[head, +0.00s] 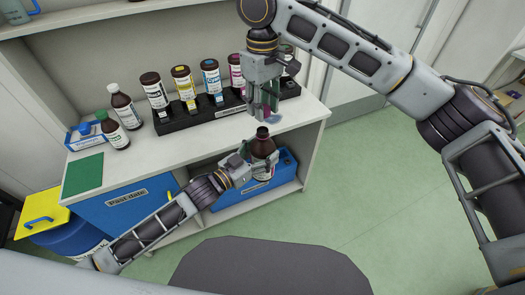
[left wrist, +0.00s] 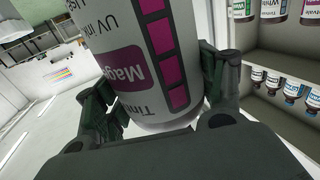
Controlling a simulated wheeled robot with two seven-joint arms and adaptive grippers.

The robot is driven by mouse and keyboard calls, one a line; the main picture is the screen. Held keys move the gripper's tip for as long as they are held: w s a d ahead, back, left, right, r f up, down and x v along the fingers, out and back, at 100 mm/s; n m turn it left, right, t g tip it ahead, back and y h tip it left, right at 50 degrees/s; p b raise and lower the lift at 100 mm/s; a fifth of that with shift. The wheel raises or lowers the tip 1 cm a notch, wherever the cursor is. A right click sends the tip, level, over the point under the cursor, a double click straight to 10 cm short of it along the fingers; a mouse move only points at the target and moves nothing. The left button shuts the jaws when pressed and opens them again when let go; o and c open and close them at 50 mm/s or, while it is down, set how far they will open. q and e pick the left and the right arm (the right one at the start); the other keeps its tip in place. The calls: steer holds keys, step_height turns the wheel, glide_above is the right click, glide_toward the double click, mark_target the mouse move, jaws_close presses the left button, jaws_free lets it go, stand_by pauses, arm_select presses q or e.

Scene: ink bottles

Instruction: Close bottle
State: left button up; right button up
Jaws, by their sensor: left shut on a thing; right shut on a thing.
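A brown ink bottle (head: 263,146) with a dark, narrow neck stands upright in my left gripper (head: 250,158), in front of the counter's edge. In the left wrist view, the bottle (left wrist: 145,60) fills the space between the fingers, its white label reading "Mage…" with magenta squares. My left gripper (left wrist: 150,105) is shut on its body. My right gripper (head: 268,100) points down from above, just over the bottle neck. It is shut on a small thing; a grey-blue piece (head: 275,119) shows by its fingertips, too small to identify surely. No cap shows on the neck.
A black rack (head: 205,118) with several ink bottles stands on the white counter (head: 120,172). Two brown bottles (head: 122,108), a blue-and-white box (head: 84,137) and a green mat (head: 83,174) are at left. A blue bin (head: 258,188) sits on the shelf below. Green floor is free at right.

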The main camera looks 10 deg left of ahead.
mark_target(263, 130)
steer(key=shift+f, duration=1.95)
steer(key=shift+f, duration=0.15)
steer(key=shift+f, duration=0.75)
steer(key=shift+f, duration=0.55)
stand_by(0.8)
